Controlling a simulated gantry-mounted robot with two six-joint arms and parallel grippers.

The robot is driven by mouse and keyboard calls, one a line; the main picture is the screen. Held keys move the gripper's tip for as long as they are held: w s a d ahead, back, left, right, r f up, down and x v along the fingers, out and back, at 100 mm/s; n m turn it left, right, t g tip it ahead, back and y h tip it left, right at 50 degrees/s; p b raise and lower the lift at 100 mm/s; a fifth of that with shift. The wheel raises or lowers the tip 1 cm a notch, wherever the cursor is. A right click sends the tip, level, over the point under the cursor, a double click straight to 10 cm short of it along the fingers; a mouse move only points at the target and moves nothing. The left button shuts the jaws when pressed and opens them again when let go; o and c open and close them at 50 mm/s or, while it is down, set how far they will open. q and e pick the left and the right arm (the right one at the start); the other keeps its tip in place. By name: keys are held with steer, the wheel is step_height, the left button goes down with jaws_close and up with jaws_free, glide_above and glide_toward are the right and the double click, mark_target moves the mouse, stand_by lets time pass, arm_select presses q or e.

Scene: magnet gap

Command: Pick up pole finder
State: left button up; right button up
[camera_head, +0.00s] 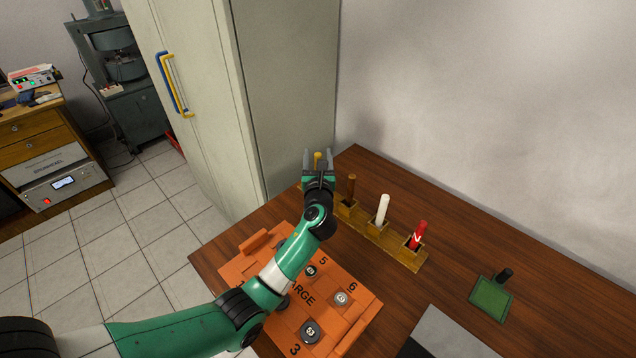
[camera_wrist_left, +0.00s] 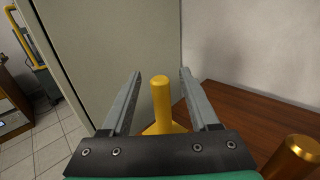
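A wooden rack (camera_head: 378,238) on the table holds a row of upright sticks. They are a yellow one (camera_head: 317,160), a brown one (camera_head: 351,186), a white one (camera_head: 383,208) and a red one with white marking (camera_head: 418,233). No label tells me which is the pole finder. My left gripper (camera_head: 318,163) is open at the rack's far left end, at the yellow stick. In the left wrist view the yellow stick (camera_wrist_left: 160,98) stands between the two open fingers, with gaps on both sides. A shiny brass-coloured stick (camera_wrist_left: 297,158) stands at lower right there. My right gripper is out of view.
An orange board (camera_head: 350,313) with numbers and round discs lies under my left arm. A green pad (camera_head: 490,298) with a dark peg and a grey plate (camera_head: 445,335) lie to the right. A tall cabinet (camera_head: 285,85) and the wall stand close behind the rack.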

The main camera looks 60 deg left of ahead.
arm_select(q)
jaws_close()
stand_by(1.2)
